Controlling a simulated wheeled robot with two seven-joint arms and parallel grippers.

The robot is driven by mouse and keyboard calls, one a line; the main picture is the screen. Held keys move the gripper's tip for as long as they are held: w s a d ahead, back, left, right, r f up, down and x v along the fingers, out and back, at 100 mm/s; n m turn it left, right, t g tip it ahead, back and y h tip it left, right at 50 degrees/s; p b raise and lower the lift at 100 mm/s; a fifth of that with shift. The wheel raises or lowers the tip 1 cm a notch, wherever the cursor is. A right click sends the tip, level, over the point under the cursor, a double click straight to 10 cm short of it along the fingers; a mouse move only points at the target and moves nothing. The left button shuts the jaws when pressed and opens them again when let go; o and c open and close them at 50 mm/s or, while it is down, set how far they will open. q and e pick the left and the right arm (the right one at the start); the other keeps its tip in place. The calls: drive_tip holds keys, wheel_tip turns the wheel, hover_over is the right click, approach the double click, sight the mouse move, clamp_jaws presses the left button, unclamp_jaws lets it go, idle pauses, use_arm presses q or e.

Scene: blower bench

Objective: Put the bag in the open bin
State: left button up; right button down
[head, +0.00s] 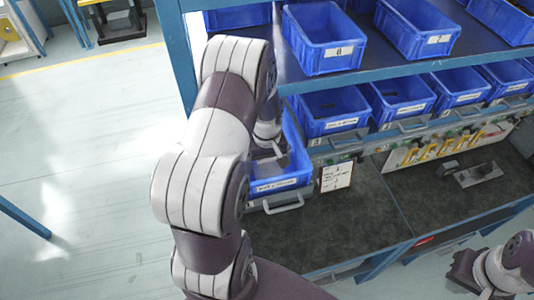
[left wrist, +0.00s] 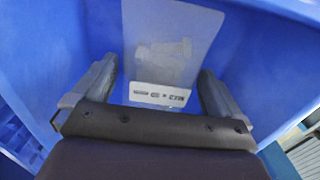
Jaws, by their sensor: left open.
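The bag is clear, with grey parts inside and a white printed label; in the left wrist view the bag (left wrist: 172,45) lies against the blue inside of the bin, ahead of the fingers. My left gripper (left wrist: 158,85) is open, one finger on each side of the bag's lower end, with gaps to both. The open blue bin (head: 283,183) sits at the left end of the lower shelf row, pulled forward. My left arm reaches down into it and hides much of its inside. My right gripper (head: 466,271) is at the lower right in the head view; its fingers are unclear.
More blue bins (head: 330,110) line the lower row and the upper shelf (head: 390,65). A small paper card (head: 336,176) hangs beside the open bin. A grey metal part (head: 474,175) lies on the dark bench top (head: 345,225), which is otherwise mostly clear. A blue post stands left.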

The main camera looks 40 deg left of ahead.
sight(267, 160)
use_arm(q)
wheel_tip(267, 160, up, 11)
drive_tip(key=b, duration=0.5)
drive_tip(key=shift+f, duration=0.1)
drive_tip(key=shift+r, duration=0.6)
